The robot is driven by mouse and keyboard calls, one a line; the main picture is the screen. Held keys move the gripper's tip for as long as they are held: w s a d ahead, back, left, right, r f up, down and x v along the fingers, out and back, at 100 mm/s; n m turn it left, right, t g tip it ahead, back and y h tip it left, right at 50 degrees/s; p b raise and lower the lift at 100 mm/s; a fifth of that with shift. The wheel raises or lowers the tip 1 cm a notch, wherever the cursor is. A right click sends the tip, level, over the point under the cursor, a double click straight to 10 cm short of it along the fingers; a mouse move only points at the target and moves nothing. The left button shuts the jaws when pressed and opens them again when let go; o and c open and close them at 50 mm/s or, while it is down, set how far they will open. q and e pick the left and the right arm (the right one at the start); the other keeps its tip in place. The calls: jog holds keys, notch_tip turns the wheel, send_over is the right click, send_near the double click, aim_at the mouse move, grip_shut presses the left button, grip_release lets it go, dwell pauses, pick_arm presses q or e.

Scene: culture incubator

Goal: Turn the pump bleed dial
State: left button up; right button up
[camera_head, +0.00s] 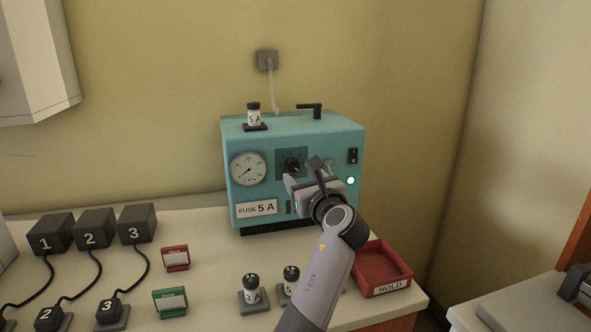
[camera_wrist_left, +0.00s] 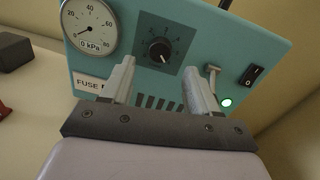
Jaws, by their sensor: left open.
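The pump (camera_head: 293,133) is a teal box on the bench against the wall. Its bleed dial (camera_head: 293,166) is a black knob on a dark square plate with a printed scale, and it also shows in the left wrist view (camera_wrist_left: 160,52). My left gripper (camera_head: 303,176) is in front of the pump's face, just below the dial. In the left wrist view its two fingers (camera_wrist_left: 164,75) are apart with nothing between them, and the dial lies beyond and slightly above the fingertips. I cannot tell the exact gap to the dial. My right gripper is not in view.
A gauge (camera_head: 248,169) reading 0 kPa, a black switch (camera_head: 353,156) and a lit green lamp (camera_head: 351,181) share the pump's face. A red HOLD tray (camera_head: 362,283) and fuses (camera_head: 251,288) stand in front. Numbered black blocks (camera_head: 90,228) with cables are at left.

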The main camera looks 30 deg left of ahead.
aim_at(294, 168)
pick_arm(q)
jog(key=shift+x, duration=2.55)
jog(key=c, duration=1)
